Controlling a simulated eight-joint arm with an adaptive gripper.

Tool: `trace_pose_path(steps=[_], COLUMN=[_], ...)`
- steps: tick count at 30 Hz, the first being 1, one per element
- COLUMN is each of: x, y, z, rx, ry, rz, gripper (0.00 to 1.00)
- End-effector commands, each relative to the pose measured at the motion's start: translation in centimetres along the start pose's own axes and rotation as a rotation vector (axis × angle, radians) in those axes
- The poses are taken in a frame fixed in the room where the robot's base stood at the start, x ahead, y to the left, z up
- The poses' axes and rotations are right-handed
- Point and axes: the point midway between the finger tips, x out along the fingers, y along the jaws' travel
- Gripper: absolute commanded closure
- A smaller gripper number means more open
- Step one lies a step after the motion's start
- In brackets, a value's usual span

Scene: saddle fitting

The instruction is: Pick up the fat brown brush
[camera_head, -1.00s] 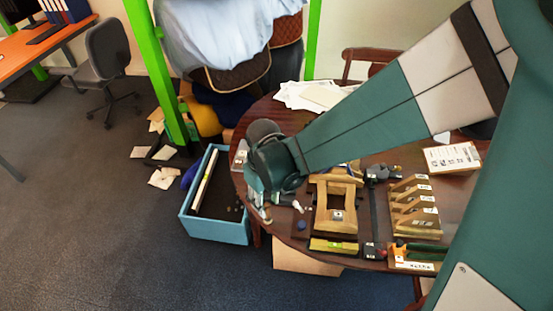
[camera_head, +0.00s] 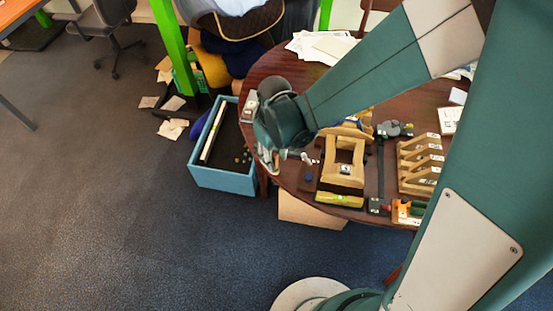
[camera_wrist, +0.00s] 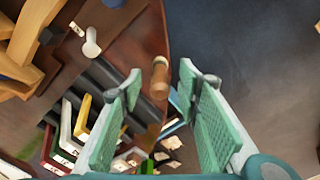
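A short, thick brown thing with a pale band (camera_wrist: 159,80), likely the fat brown brush, shows in the wrist view near the table's edge. It lies between the tips of my gripper (camera_wrist: 162,86), as seen from the wrist. My gripper's two green pads are apart, with visible gaps on both sides of the brown thing. I cannot tell how far beyond the fingertips it is. In the head view my wrist is over the left edge of the round table (camera_head: 262,72), and it hides most of the gripper and the brush.
A wooden frame (camera_head: 343,163), a slotted wooden rack (camera_head: 420,163) and a yellow-green level (camera_head: 339,199) stand on the table. A small white item (camera_wrist: 91,45) lies near the brush. A blue bin (camera_head: 225,181) stands on the floor at the left.

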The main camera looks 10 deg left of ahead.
Motion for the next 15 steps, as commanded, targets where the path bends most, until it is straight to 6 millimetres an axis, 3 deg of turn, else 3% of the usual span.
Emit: trace_pose_path(steps=[15], x=[1.0], y=[0.0], z=[-0.1], rx=[0.0], ry=[0.0], rz=[0.0], gripper=[0.66])
